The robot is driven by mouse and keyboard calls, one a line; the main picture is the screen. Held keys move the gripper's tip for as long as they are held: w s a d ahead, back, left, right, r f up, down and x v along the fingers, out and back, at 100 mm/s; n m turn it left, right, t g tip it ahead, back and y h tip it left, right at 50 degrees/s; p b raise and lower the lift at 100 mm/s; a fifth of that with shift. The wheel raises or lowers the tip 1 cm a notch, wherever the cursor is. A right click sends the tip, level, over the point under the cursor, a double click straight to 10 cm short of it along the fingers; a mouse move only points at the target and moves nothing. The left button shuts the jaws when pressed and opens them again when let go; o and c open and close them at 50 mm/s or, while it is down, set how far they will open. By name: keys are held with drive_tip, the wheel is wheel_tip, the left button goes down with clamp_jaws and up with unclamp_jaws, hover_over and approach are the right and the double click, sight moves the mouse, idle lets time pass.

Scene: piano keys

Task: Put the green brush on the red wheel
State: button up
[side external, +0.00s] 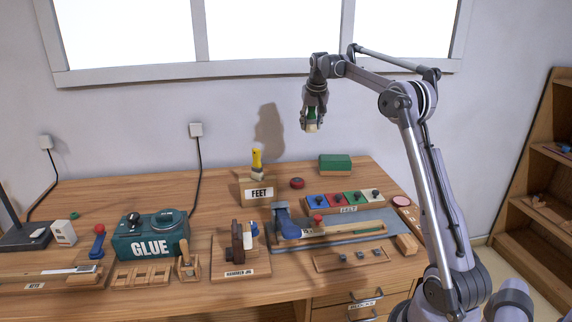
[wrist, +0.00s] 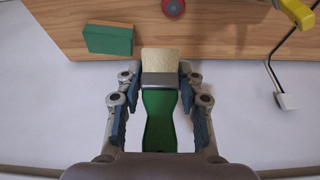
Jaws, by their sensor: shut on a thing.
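My gripper (side external: 314,112) is shut on the green brush (side external: 311,119) and holds it high above the back of the workbench. In the wrist view the brush (wrist: 160,105) lies between the two fingers, with its green handle toward the wrist, a metal band, and pale bristles pointing away. In the side view the bristles point down. The red wheel (side external: 297,183) lies flat on the bench, right of the FEET box and below and left of the gripper. It also shows at the top edge of the wrist view (wrist: 173,8), beyond the bristles.
A green block (side external: 335,164) stands at the back edge, near the wheel. The FEET box (side external: 257,191) with a yellow-handled tool (side external: 257,160) stands left of the wheel. The FELT tray (side external: 345,200) lies in front. Bare bench surrounds the wheel; the window wall is behind.

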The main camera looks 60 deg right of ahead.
drive_tip(key=s+d, duration=0.5)
drive_tip(key=d, duration=0.2)
hover_over(296, 178)
drive_tip(key=s, duration=0.1)
drive_tip(key=f, duration=1.2)
drive_tip(key=a+f, duration=0.1)
drive_tip(key=f, duration=0.5)
drive_tip(key=shift+s, duration=0.1)
drive_tip(key=shift+f, duration=1.9)
drive_tip(key=shift+f, duration=0.2)
drive_tip(key=o, duration=1.2)
drive_tip(key=shift+r, duration=0.1)
